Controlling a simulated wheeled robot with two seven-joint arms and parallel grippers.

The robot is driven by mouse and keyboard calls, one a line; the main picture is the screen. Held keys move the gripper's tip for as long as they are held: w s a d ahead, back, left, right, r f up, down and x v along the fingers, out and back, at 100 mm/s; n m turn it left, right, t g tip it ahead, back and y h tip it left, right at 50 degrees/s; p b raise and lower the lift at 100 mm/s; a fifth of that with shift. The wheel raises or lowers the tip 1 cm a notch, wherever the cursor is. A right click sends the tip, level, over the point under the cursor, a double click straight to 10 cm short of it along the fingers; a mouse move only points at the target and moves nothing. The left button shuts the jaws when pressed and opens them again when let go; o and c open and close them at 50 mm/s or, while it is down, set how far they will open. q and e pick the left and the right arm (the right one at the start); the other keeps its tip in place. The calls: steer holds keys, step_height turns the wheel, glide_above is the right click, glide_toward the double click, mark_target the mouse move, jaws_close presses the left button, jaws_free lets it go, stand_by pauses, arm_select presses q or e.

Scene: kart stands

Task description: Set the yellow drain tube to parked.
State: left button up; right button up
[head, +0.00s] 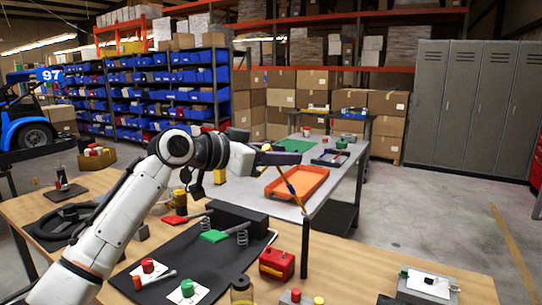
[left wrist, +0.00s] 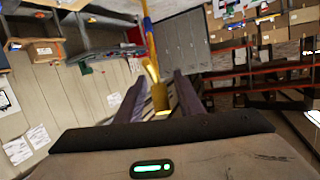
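In the left wrist view the tube (left wrist: 151,45) runs between the two dark fingers of the left gripper (left wrist: 160,80). The fingers stand apart, with a visible gap on each side of the tube's yellow end. My right gripper is in neither view.
Below my left arm, the wooden bench carries a black mat (head: 185,268) with red and green knobs, a green lever (head: 214,236) and a red box (head: 277,262). Behind stands a grey table with an orange tray (head: 297,193). Floor at right is clear.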

arm_select(q)
steer(key=b+v, duration=0.2)
steer(key=v, duration=0.8)
steer(key=shift+f, duration=0.15)
